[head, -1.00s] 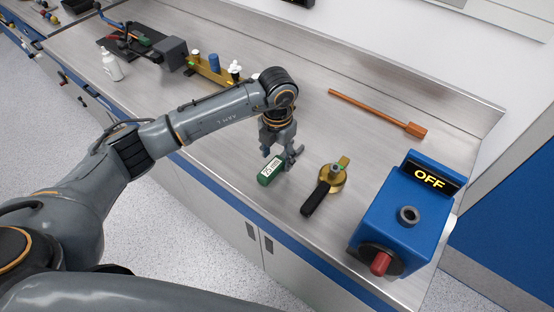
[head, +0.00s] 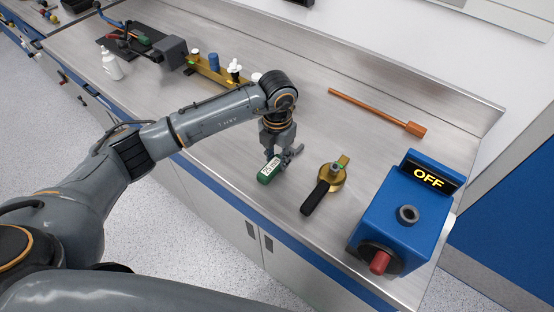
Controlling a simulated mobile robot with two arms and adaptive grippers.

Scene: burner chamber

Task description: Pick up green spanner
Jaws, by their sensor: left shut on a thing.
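The green spanner (head: 268,173) has a green handle with a white label marked with a number. It is at the middle of the steel bench, near the front edge. My left gripper (head: 281,158) points down over it and is shut on it; the fingers hide the part of the spanner between them. I cannot tell whether the spanner is clear of the bench top. My right gripper is not in view.
A brass tool with a black handle (head: 316,196) lies just right of the spanner. A blue box (head: 388,230) reading OFF, with a red knob, stands at the right. A copper-coloured rod (head: 370,109) lies behind. A white bottle (head: 112,65) stands at the left.

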